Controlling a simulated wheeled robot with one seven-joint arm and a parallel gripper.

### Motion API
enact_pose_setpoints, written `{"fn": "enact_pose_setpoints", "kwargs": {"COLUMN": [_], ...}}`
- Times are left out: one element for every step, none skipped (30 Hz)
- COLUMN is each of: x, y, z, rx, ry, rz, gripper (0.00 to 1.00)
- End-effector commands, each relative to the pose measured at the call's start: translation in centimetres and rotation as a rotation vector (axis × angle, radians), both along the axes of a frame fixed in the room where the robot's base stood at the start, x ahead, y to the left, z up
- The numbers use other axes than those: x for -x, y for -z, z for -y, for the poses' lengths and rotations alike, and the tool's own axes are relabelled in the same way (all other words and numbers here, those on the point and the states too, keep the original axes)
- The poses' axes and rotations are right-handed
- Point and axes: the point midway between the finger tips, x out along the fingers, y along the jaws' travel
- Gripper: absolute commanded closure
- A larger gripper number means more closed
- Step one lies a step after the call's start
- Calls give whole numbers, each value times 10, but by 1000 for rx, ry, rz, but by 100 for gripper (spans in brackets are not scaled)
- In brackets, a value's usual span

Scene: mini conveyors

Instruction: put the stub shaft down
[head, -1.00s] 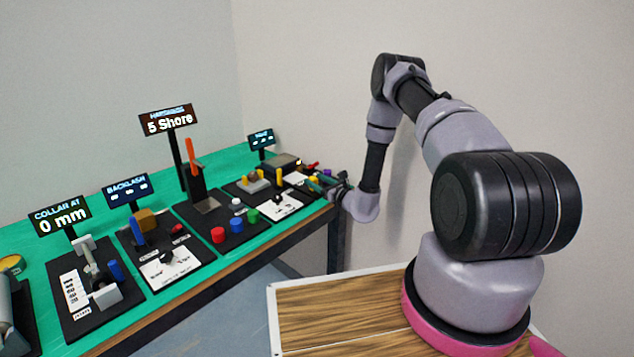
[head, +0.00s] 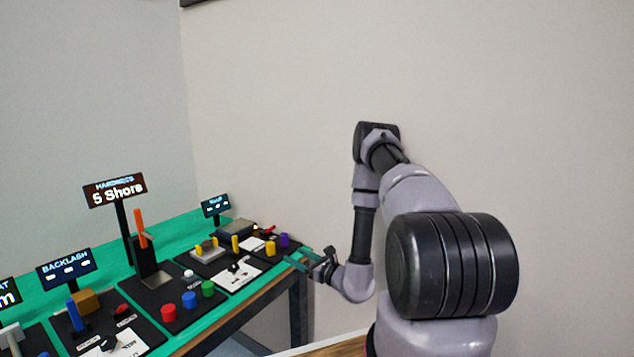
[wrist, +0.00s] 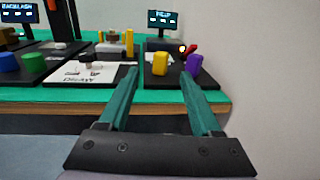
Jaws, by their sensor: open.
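My gripper (head: 297,258) is open with nothing between its fingers, at the right front edge of the green bench. In the wrist view its two teal fingers (wrist: 158,74) are spread and point at the right-hand station. A yellow piece (wrist: 160,62) stands on that station's black board, beyond and between the fingertips, apart from them. A purple piece (wrist: 194,64) stands just right of it. Both also show in the head view, yellow (head: 270,248) and purple (head: 284,240). A thin yellow upright piece (wrist: 129,42) stands farther back. I cannot tell which piece is the stub shaft.
Red (head: 168,313), blue (head: 189,299) and green (head: 208,288) pieces stand on the board under the hardness display (head: 115,190). A white printed card (wrist: 88,74) lies left of the fingers. A small display (wrist: 162,22) stands at the back. A wall bounds the right side.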

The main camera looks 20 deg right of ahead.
Motion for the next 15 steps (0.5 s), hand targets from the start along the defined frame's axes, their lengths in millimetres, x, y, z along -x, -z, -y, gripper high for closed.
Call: {"fn": "enact_pose_setpoints", "kwargs": {"x": [-3,-5,-7,-8,-8,-7,-5,-2,4,10,16,25,33,41,53], "y": [-12,-21,-36,-50,-66,-88,-105,-123,-144,-160,-174,-193,-206,-219,-234], "z": [-4,-8,-14,-20,-27,-37,-46,-54,-65,-72,-80,-89,-95,-100,-107], "rx": [3,6,13,18,27,40,54,70,94,115,137,169,195,225,266], "ry": [-25,-48,-90,-127,-170,-235,-287,-341,-413,-465,-517,-584,-633,-681,-745], "rz": [17,27,47,65,82,108,128,148,173,190,205,226,240,255,272], "gripper": [35,35,35,35,35,35,35,35,35,35,35,35,35,35,35]}}
